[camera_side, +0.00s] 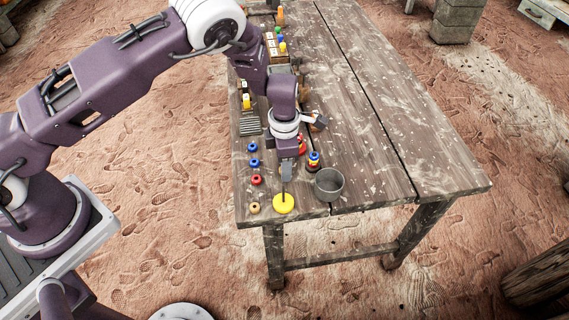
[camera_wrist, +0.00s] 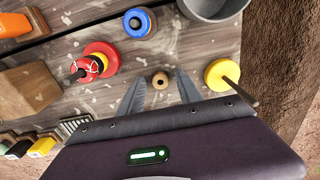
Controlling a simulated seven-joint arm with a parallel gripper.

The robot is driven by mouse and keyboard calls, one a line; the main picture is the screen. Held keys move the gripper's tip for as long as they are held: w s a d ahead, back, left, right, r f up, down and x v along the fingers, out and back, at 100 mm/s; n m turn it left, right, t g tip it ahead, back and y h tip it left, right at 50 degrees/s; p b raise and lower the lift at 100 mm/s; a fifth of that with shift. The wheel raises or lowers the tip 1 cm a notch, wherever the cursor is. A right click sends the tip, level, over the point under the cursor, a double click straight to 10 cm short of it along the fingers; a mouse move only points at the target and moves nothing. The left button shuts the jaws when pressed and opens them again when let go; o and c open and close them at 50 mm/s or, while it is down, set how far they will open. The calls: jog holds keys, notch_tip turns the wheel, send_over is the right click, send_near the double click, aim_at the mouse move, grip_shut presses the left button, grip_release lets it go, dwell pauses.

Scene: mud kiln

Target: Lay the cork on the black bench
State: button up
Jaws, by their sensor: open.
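A small tan round piece with a dark centre (camera_wrist: 160,80), which looks like the cork, stands on the wooden table in the wrist view. It lies between and just beyond the fingertips of my open gripper (camera_wrist: 160,88), apart from both. In the side view my gripper (camera_side: 286,180) points down near the table's front end and the cork cannot be made out there. I cannot identify the black bench for certain. A small black-topped piece (camera_wrist: 19,149) stands in the row at the wrist view's lower left.
A yellow disc with a rod (camera_wrist: 222,74) is close on the right. A red stack (camera_wrist: 101,60), blue ring (camera_wrist: 139,22) and grey pot (camera_side: 329,185) stand nearby. Blue, red and tan rings line the left edge. A grey ribbed piece (camera_side: 250,126) lies farther back. The table's right side is clear.

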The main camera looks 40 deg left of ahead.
jog(key=s+a+r+m+t+h, duration=0.1)
jog(key=s+r+m, duration=0.25)
jog(key=r, duration=0.65)
jog(key=s+a+r+m+h, duration=0.1)
jog(key=s+r+m, duration=0.25)
jog(key=r, duration=0.75)
jog(key=s+a+r+m+t+h, duration=0.1)
jog(key=s+a+r+m, duration=0.2)
jog(key=r, duration=0.7)
jog(key=s+a+r+m+t+y, duration=0.1)
jog(key=s+a+r+m, duration=0.1)
jog(key=s+m, duration=0.6)
jog(key=s+a+r+m+t+y, duration=0.2)
jog(key=s+r+m, duration=0.1)
jog(key=s+m, duration=0.6)
jog(key=shift+s+a+r+t, duration=0.2)
jog(key=shift+s+a+t, duration=0.15)
jog(key=shift+s, duration=0.65)
